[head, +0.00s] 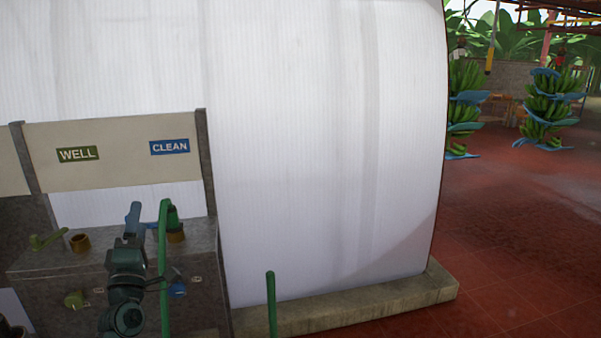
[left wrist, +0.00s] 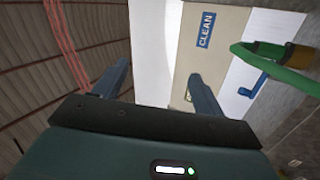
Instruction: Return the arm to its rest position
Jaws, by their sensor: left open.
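My left gripper (head: 134,214) is in the lower left of the head view, raised in front of the concrete counter and below the blue CLEAN sign (head: 170,147). In the left wrist view its two blue-grey fingers (left wrist: 157,78) are spread apart with nothing between them. The CLEAN sign also shows beyond the fingers in that view (left wrist: 206,30). A green pipe (head: 164,270) stands just right of the gripper in the head view. In the left wrist view a green hose (left wrist: 270,58) and a blue lever (left wrist: 254,85) are right of the fingers, apart from them. My right gripper is not in view.
A green WELL sign (head: 78,154) is on the panel above the counter (head: 110,247). A green lever (head: 48,240) and brown fitting (head: 79,243) are at left. A large white tank (head: 330,150) fills the middle. Banana bunches (head: 545,108) hang at far right over open red floor (head: 520,240).

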